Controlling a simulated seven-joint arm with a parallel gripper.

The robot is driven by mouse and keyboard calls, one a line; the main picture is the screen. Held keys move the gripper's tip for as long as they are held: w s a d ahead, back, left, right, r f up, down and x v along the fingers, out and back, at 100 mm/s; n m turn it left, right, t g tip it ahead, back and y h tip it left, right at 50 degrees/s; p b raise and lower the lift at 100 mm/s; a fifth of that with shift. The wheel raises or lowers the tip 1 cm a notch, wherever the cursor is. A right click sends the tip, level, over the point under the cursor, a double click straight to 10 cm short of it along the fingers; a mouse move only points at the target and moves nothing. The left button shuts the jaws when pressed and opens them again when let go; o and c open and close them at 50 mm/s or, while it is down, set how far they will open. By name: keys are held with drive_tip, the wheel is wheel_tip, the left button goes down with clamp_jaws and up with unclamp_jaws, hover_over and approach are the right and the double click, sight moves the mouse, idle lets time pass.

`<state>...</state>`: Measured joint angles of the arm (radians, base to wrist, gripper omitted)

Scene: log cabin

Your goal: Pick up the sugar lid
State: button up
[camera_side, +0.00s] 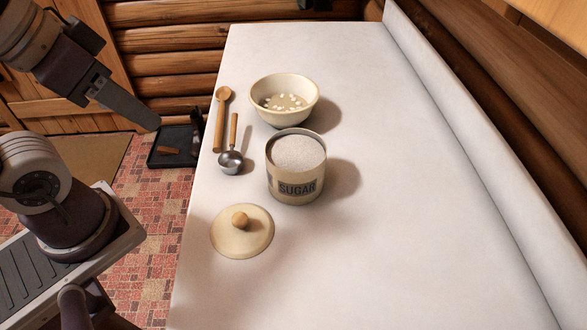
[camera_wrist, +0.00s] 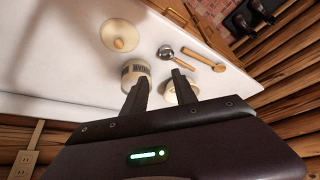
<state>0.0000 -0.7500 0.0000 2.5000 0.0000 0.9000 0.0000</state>
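The sugar lid (camera_side: 242,233) is a round cream disc with a small wooden knob, lying flat on the white counter in front of the open sugar canister (camera_side: 295,178). The lid also shows at the upper left of the wrist view (camera_wrist: 119,35). The canister is labelled SUGAR and filled with white sugar. My gripper (camera_wrist: 161,75) shows in the wrist view with its two fingers apart and nothing between them. In the side view my gripper (camera_side: 150,122) is at the upper left, raised, well away from the lid.
A cream bowl (camera_side: 284,87) with small white pieces stands behind the canister. A wooden spoon (camera_side: 220,120) and a metal scoop with a wooden handle (camera_side: 232,158) lie left of them. The counter (camera_side: 420,220) is clear to the right. A log wall stands behind.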

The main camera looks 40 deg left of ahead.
drive_tip(key=o, duration=1.5)
drive_tip(key=shift+c, duration=0.2)
drive_tip(key=m+g, duration=0.6)
drive_tip(key=m, duration=0.7)
hover_over(240, 218)
wheel_tip(240, 218, down, 15)
drive_tip(key=shift+r, duration=0.15)
wheel_tip(240, 218, down, 7)
drive_tip(key=shift+r, duration=0.1)
